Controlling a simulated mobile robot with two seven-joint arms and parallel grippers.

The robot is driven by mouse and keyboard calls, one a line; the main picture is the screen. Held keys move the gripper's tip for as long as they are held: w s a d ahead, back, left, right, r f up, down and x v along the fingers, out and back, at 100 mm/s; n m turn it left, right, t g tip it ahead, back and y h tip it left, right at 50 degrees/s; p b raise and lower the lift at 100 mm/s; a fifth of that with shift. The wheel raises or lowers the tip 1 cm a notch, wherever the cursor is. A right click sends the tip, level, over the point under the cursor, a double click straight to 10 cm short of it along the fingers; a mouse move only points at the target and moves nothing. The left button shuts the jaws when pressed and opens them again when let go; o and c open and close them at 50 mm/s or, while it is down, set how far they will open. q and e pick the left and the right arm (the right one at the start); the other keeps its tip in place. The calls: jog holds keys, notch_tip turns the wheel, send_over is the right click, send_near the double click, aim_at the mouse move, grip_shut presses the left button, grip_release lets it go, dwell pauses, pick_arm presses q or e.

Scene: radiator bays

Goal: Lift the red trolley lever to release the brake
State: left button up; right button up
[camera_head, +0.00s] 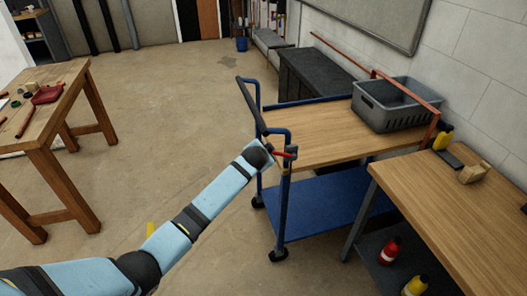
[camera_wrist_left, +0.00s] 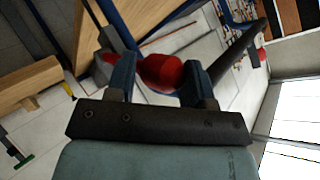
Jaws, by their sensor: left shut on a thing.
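The blue trolley (camera_head: 325,198) has a wooden top and stands right of centre in the head view. Its red lever (camera_head: 284,154) is at the near corner post, below the dark push handle (camera_head: 251,106). My left gripper (camera_head: 270,150) reaches the lever from the lower left. In the left wrist view my left gripper (camera_wrist_left: 158,80) is shut on the rounded red end of the lever (camera_wrist_left: 162,71), which lies between its two fingers. In the head view the gripper and wrist partly hide the lever. My right gripper is not in view.
A grey crate (camera_head: 396,107) stands on the trolley top. A workbench (camera_head: 450,200) is close on the right, with bottles on its lower shelf. A wooden table (camera_head: 52,120) stands at left. The floor (camera_head: 165,105) between is clear.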

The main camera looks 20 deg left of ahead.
pick_arm(q)
jog(key=shift+w+a+r, duration=0.25)
jog(key=shift+r, duration=0.2)
jog(key=o, duration=1.1)
jog(key=shift+o, duration=0.4)
jog(key=shift+f, duration=0.15)
jog(key=shift+d+f, duration=0.15)
jog(key=v, duration=1.4)
jog(key=shift+f, duration=0.15)
